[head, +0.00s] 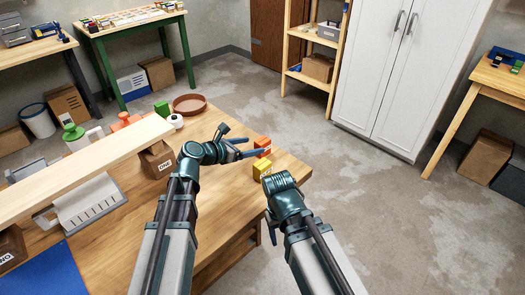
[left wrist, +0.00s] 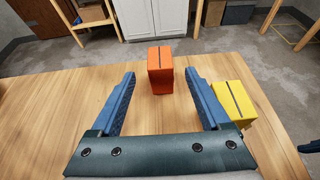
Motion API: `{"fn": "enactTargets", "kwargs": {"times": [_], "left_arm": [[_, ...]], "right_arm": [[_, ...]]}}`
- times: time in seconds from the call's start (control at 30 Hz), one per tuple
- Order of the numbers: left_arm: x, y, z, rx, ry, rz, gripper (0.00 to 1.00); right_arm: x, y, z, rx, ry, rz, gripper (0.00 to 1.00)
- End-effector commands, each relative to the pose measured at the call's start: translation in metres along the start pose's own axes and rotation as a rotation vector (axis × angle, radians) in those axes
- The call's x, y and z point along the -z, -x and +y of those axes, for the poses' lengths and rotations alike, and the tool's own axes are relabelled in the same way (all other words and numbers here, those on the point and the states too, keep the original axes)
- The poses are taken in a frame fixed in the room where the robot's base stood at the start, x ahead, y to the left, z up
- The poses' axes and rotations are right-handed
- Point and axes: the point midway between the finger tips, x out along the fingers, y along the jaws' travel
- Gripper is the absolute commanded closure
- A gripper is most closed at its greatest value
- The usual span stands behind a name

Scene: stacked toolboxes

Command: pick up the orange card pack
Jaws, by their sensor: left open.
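The orange card pack (head: 263,142) stands upright near the far right edge of the wooden table, partly hidden by my left gripper in the head view. It shows whole in the left wrist view (left wrist: 160,70), in front of the gap between the fingers. My left gripper (head: 253,147) is open and empty, with blue fingers (left wrist: 160,82) on either side of the line to the pack and not touching it. My right gripper (head: 271,226) hangs by the table's right edge, and its fingers show too poorly to judge.
A yellow pack (head: 262,168) stands close to the orange one, just outside the right finger in the left wrist view (left wrist: 232,100). A raised wooden shelf (head: 90,152), a cardboard box (head: 157,160) and a brown dish (head: 189,104) are further left. The table between the left fingers is clear.

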Motion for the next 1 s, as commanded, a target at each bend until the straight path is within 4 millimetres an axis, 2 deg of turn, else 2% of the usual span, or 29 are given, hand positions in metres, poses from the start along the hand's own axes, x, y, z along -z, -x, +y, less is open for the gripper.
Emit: {"fn": "enactTargets", "kwargs": {"times": [0.1, 0.43, 0.77, 1.0], "left_arm": [[0.001, -0.011, 0.000, 0.000, -0.001, 0.000, 0.20], [0.001, -0.019, 0.000, 0.000, -0.001, 0.000, 0.20], [0.002, -0.063, 0.000, 0.001, -0.002, 0.000, 0.20], [0.001, -0.064, 0.000, -0.001, 0.000, 0.000, 0.20]], "right_arm": [[0.000, -0.005, -0.001, 0.000, 0.000, 0.000, 0.40], [0.001, -0.008, -0.001, 0.000, 0.000, 0.000, 0.40], [0.002, -0.026, -0.003, 0.000, 0.000, 0.000, 0.40], [0.002, -0.025, -0.002, 0.000, 0.000, 0.000, 0.40]]}}
